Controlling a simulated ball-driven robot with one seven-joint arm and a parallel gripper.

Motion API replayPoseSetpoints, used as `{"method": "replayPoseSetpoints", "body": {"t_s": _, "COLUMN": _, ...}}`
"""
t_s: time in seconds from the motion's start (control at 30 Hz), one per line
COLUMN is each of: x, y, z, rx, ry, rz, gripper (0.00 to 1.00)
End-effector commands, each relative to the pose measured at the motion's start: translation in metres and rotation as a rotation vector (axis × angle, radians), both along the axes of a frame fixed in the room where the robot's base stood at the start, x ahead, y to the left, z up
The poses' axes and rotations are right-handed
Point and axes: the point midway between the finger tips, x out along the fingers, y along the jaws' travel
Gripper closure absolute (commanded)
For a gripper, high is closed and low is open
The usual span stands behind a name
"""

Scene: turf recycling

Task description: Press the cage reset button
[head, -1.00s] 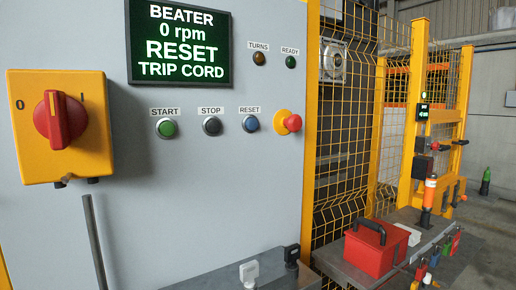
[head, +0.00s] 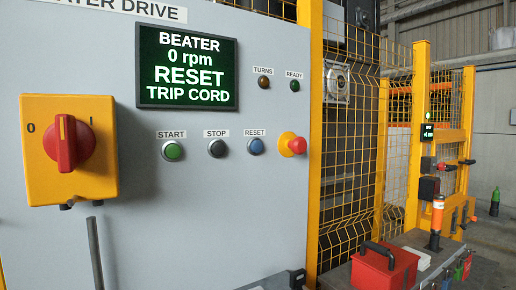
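The grey beater drive panel (head: 230,210) fills the left and middle of the head view. A blue button (head: 256,146) under a RESET label sits on it, right of the black STOP button (head: 217,148) and the green START button (head: 173,150). No label reading "cage" is legible. At the right, a yellow gate post (head: 421,100) carries a small green display (head: 427,132) and dark control boxes (head: 429,188); their buttons are too small to tell. My gripper is not in view.
A screen (head: 187,67) reads "BEATER 0 rpm RESET TRIP CORD". A red rotary switch (head: 68,143) and a red mushroom button (head: 297,145) protrude from the panel. Yellow mesh fencing (head: 350,200) stands behind a bench with a red toolbox (head: 385,270). Floor shows at far right.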

Motion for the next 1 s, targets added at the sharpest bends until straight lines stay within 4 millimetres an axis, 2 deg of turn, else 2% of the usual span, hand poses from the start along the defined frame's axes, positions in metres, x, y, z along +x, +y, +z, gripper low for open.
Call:
{"method": "replayPoseSetpoints", "body": {"t_s": 0.03, "x": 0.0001, "y": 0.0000, "z": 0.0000, "rx": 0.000, "ry": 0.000, "rz": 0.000, "gripper": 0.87}}
{"method": "replayPoseSetpoints", "body": {"t_s": 0.17, "x": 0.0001, "y": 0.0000, "z": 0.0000, "rx": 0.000, "ry": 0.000, "rz": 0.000, "gripper": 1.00}}
{"method": "replayPoseSetpoints", "body": {"t_s": 0.2, "x": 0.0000, "y": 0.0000, "z": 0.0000, "rx": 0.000, "ry": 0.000, "rz": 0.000, "gripper": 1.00}}
{"method": "replayPoseSetpoints", "body": {"t_s": 1.0, "x": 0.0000, "y": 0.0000, "z": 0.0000, "rx": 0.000, "ry": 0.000, "rz": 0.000, "gripper": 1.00}}
